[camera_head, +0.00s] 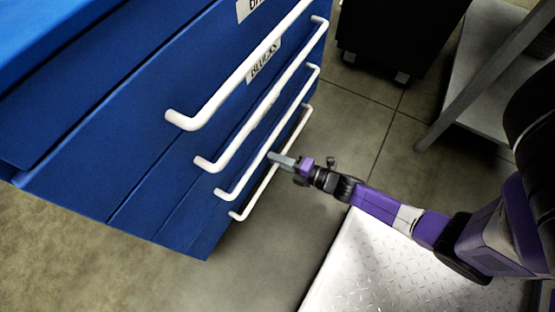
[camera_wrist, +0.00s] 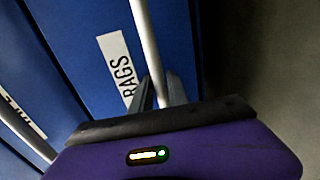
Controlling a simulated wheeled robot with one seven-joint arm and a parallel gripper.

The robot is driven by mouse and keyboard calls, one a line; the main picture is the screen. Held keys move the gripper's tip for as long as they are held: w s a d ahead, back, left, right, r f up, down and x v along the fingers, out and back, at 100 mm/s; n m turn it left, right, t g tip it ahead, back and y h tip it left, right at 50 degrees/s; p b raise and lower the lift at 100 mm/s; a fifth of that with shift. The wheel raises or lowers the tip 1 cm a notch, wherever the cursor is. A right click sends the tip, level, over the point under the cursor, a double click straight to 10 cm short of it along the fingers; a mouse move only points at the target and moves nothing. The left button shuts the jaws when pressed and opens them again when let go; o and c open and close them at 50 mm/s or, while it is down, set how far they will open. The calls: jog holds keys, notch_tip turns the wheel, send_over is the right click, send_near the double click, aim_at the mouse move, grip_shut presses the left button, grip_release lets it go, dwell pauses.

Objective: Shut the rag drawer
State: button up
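A blue drawer cabinet (camera_head: 150,130) with white bar handles fills the left of the head view. The wrist view shows a white label reading RAGS (camera_wrist: 118,65) on a blue drawer front, beside a white handle (camera_wrist: 145,35). My gripper (camera_head: 283,160) is at the lower handles in the head view. In the wrist view my gripper (camera_wrist: 160,90) has one finger on each side of the handle, close against it, and looks shut on it. The RAGS label is not readable in the head view. I cannot tell how far this drawer stands out.
A neighbouring handle (camera_wrist: 25,138) and another label (camera_wrist: 22,115) show at the left of the wrist view. A black cabinet (camera_head: 395,35) and a grey metal frame (camera_head: 470,80) stand at the upper right. Tiled floor (camera_head: 350,115) is clear between them and the drawers.

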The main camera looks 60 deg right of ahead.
jog(key=shift+o, duration=0.9)
jog(key=s+r+p, duration=0.1)
jog(key=s+p, duration=0.1)
jog(key=s, duration=0.5)
jog(key=shift+s+r, duration=0.2)
jog(key=shift+s, duration=0.1)
jog(key=shift+d, duration=0.1)
